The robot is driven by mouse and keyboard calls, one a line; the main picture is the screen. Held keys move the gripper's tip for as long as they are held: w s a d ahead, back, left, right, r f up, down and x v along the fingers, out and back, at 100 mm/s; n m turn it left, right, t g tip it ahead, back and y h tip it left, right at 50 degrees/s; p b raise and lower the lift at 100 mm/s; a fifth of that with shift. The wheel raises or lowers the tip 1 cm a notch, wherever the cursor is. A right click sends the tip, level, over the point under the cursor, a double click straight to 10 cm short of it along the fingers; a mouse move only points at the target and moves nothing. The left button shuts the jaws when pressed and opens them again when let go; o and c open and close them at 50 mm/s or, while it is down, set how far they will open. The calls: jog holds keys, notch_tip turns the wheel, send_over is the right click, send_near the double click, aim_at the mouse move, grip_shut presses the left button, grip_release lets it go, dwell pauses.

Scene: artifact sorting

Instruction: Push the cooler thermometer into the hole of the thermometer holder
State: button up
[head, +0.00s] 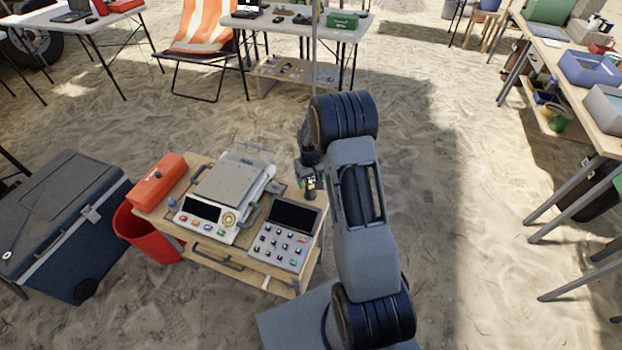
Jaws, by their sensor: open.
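A dark blue cooler (75,180) with a grey lid stands on the sand at the left. My gripper (310,187) points down over the right back edge of the small wooden table, beside the grey keypad device, well to the right of the cooler. It is open, and I see nothing held in it. My arm hides part of the ground behind it.
The wooden table (208,255) bears a grey machine (232,186), a keypad device (283,236) and a red box (160,181). A red bucket (140,240) stands between cooler and table. Folding tables and an orange striped chair (205,25) are behind. Sand is clear at centre right.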

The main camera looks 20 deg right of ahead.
notch_tip(320, 180, up, 14)
dwell(0.6)
jog(key=shift+f, duration=0.1)
jog(key=s+a+r+t+p, duration=0.1)
jog(key=s+a+r+p, duration=0.2)
jog(key=s+a+r, duration=0.2)
jog(key=s+a+r+t+p, duration=0.2)
jog(key=s+a+r, duration=0.3)
jog(key=s+r, duration=0.6)
jog(key=shift+s+a+t+p, duration=0.35)
jog(key=shift+s+p, duration=0.1)
jog(key=shift+s, duration=2.75)
